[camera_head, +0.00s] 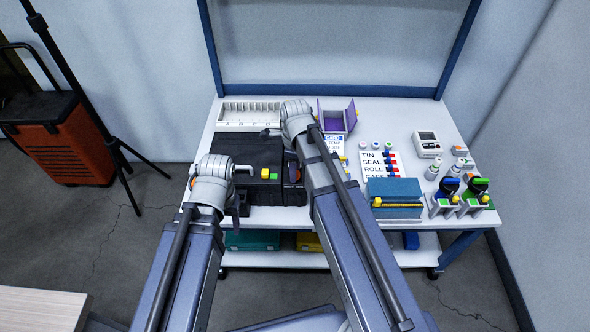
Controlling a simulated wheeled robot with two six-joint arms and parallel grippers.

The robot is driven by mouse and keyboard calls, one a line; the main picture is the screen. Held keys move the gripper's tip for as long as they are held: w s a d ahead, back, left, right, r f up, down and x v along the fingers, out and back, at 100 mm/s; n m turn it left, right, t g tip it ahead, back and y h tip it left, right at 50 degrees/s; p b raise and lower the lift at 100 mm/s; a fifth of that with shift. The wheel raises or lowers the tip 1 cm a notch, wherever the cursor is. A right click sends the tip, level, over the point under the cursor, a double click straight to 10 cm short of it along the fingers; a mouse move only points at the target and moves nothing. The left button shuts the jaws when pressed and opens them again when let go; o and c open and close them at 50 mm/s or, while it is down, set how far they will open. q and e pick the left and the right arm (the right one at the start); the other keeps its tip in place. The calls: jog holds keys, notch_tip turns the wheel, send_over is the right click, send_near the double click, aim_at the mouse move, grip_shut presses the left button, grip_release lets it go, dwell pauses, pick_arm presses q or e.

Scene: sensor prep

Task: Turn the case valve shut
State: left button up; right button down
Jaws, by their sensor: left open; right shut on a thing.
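The black case (258,150) lies on the left part of the bench top. A small yellow knob (265,173) sits on its front part, beside a green square (274,176); I cannot tell which of them is the valve. My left gripper (237,204) is open at the case's front left corner, apart from the yellow knob. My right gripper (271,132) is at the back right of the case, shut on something. Its wrist and arm cover the case's right side, and what it holds is hidden.
A lettered rack (249,113) stands behind the case. The bench's right back has some free room.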

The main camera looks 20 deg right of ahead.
jog(key=shift+m, duration=1)
jog(key=c, duration=0.5)
grip_release()
jog(key=shift+r, duration=0.1)
notch_tip(320, 180, up, 8)
jog(key=p, duration=0.8)
jog(key=shift+f, duration=0.25)
